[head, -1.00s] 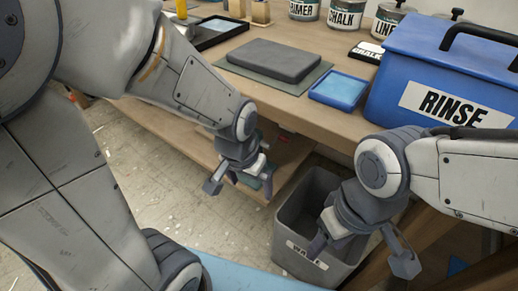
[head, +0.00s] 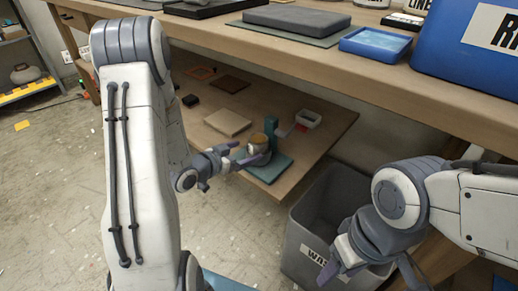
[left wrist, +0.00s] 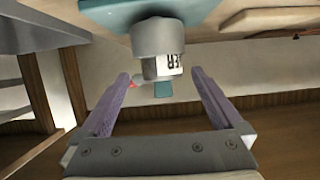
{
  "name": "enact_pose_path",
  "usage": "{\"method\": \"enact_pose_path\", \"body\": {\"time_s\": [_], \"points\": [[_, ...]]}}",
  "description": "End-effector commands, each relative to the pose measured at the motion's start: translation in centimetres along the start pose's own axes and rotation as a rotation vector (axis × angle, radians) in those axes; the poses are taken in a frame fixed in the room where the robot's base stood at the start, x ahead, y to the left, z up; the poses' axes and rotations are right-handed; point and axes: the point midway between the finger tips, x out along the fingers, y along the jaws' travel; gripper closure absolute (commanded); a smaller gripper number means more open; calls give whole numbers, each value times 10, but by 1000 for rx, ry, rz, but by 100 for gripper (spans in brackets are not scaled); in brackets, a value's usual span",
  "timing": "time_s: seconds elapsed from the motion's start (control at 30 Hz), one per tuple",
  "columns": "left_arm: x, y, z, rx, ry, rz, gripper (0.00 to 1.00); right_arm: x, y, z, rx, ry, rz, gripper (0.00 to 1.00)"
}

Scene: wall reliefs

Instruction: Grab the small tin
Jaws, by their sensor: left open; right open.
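The small tin (head: 258,140) is grey with a yellowish top. It stands on the lower shelf, at a teal slab (head: 270,171), in the head view. My left gripper (head: 243,154) is open beside it and partly covers it. In the left wrist view the tin (left wrist: 160,38) appears upside down, with a white label ending in "ER". It lies centred ahead of the open left jaws (left wrist: 160,76), its near part about level with the fingertips; I cannot see contact. My right gripper (head: 369,274) is open and empty in front of the grey bin.
The lower shelf (head: 325,143) also holds a teal block (head: 270,127), a white tray (head: 308,119) and a tan slab (head: 228,122). The workbench top (head: 290,53) overhangs it. A grey waste bin (head: 305,215) stands right of the shelf.

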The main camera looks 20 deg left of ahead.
Motion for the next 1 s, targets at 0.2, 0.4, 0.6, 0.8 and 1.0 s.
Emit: {"method": "enact_pose_path", "body": {"time_s": [0.2, 0.4, 0.6, 0.8, 1.0], "points": [[17, 2, -3, -9, 64, 26, 0, 9, 1, 1, 0, 0, 0, 45], [45, 2, -6, -10, 61, 25, 0, 19, 1, 1, 0, 0, 0, 45], [60, 1, -9, -9, 62, 23, 0, 27, 2, 2, 0, 0, 0, 45], [90, -1, -16, -10, 62, 23, 0, 45, 3, 3, 0, 0, 0, 45], [102, -1, -19, -12, 60, 21, 0, 48, 4, 3, 0, 0, 0, 45]]}}
